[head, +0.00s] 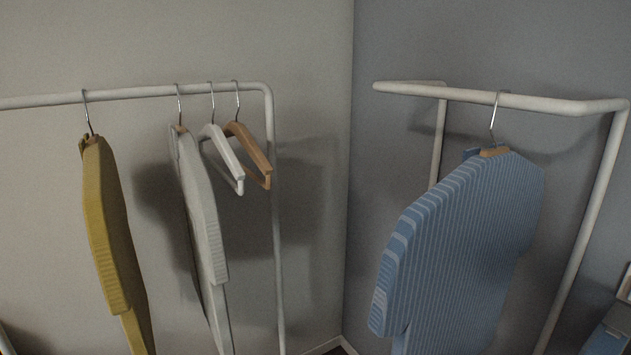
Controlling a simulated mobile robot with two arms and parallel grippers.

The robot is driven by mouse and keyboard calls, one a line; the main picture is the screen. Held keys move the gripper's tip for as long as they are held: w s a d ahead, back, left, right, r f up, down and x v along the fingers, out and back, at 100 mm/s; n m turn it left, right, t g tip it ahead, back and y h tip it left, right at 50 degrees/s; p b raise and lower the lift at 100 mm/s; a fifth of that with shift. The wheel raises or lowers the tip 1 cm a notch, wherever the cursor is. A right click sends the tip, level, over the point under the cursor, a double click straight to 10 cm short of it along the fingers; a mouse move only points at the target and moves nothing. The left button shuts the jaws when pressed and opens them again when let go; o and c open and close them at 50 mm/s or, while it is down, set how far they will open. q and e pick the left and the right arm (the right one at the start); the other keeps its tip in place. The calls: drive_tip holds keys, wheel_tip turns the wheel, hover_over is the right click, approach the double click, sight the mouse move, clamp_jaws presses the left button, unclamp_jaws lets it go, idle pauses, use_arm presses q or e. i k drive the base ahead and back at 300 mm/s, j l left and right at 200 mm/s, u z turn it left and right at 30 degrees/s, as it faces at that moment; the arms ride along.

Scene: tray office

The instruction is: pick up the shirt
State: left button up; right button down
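A blue striped shirt (455,245) hangs on a wooden hanger from the white rail (530,102) at the right. A mustard-yellow garment (107,225) hangs from the white rail (145,92) at the left. A light grey garment (200,215) hangs on the same left rail, to the right of the yellow one. The lower ends of the blue shirt and the yellow garment run out of the picture. Neither of my grippers is in view.
An empty white hanger (221,155) and an empty wooden hanger (250,152) hang near the left rail's right end. A rack post (277,230) stands beside them. A partly seen blue object (608,335) is at the lower right edge. The two walls meet between the racks.

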sight(448, 263)
drive_tip(key=u, duration=1)
drive_tip(key=z, duration=1.85)
drive_tip(key=u, duration=0.1)
drive_tip(key=k, duration=0.05)
